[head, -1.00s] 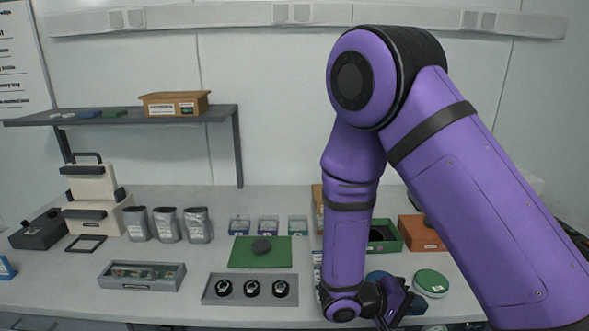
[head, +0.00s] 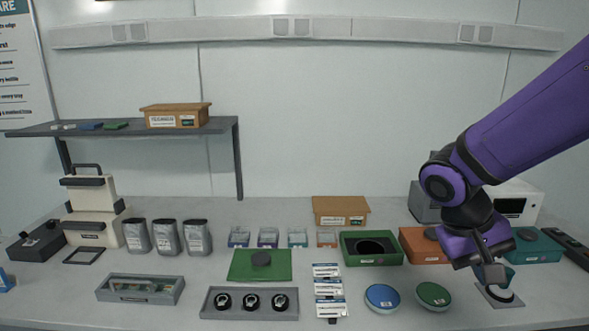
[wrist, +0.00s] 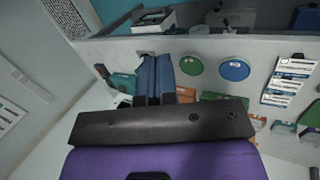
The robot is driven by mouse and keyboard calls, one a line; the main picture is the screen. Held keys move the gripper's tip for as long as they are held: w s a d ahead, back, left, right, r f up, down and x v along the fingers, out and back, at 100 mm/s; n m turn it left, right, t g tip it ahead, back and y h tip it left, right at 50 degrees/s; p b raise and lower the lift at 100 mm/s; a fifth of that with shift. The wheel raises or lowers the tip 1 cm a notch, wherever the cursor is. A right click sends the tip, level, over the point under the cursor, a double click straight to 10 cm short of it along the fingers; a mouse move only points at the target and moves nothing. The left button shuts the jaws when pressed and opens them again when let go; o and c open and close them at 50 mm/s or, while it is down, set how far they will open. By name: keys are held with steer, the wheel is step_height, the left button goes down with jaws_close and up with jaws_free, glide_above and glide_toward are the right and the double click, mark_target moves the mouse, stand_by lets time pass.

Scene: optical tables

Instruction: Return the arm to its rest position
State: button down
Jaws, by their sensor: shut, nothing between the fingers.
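My purple arm (head: 530,120) reaches in from the right edge in the head view. My gripper (head: 492,274) points down at the right of the table, above a small grey plate with a dark ring (head: 497,295). Its dark blue fingers also show in the wrist view (wrist: 154,78), side by side with nothing between them. I cannot tell how far the fingertips are from the plate.
A teal box (head: 537,247), an orange box (head: 420,247) and a white device (head: 518,200) stand near the gripper. Blue (head: 382,297) and green (head: 433,295) round lids lie to its left. The space above the table's middle is clear.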

steer(key=s+r+n+t+y, duration=0.1)
steer(key=s+r+t+y, duration=0.4)
steer(key=s+r, duration=0.3)
steer(key=shift+s+r+t, duration=0.35)
steer(key=shift+r+t, duration=0.55)
steer(key=shift+r, duration=1.2)
